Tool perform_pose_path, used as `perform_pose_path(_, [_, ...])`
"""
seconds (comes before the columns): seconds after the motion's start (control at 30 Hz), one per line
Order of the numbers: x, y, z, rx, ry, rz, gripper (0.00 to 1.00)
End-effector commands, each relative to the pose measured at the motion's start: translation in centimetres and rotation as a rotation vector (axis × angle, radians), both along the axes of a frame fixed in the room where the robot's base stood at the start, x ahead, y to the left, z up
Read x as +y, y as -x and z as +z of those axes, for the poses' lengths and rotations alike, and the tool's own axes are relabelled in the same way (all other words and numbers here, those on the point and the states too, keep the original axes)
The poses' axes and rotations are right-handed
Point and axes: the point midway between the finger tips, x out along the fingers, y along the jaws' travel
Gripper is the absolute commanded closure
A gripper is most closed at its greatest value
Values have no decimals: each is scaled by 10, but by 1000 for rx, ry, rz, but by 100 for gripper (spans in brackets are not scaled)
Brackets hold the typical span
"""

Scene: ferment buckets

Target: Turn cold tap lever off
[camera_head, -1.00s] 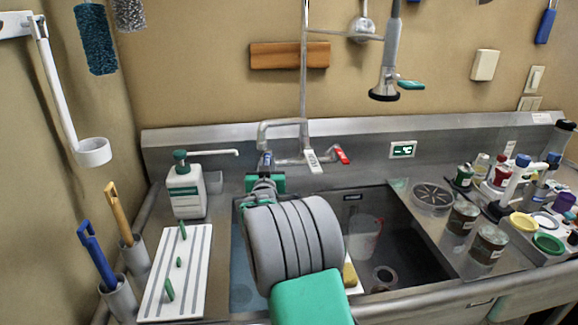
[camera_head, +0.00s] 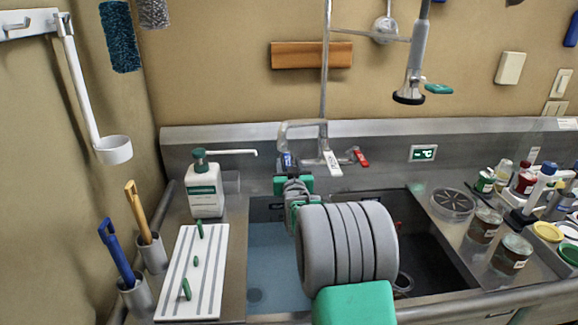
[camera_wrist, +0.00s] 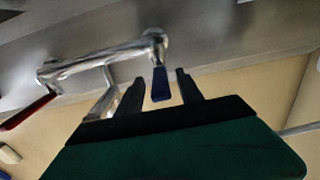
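The cold tap lever, blue (camera_head: 287,159), is on the left end of the chrome mixer tap (camera_head: 310,150) at the back of the sink. In the wrist view the blue lever (camera_wrist: 160,84) points down between my gripper's two dark fingers (camera_wrist: 160,90), with a gap visible on each side. My gripper is open and shows just below the lever in the head view (camera_head: 291,176). A red lever (camera_head: 361,156) is on the tap's right end, and it also shows in the wrist view (camera_wrist: 26,112). Contact with the blue lever cannot be told.
A white tag (camera_head: 333,163) hangs at the tap. The sink's left basin (camera_head: 262,275) looks bluish; my arm hides part of the right one. Jars (camera_head: 485,226) stand right.

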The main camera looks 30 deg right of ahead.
Motion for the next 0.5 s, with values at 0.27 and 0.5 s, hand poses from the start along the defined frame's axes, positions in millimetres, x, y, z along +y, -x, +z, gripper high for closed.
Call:
perform_pose_path(0.27, [2,5,1,-2,1,-1,56])
perform_pose_path(0.5, [20,45,0,-2,1,-1,56])
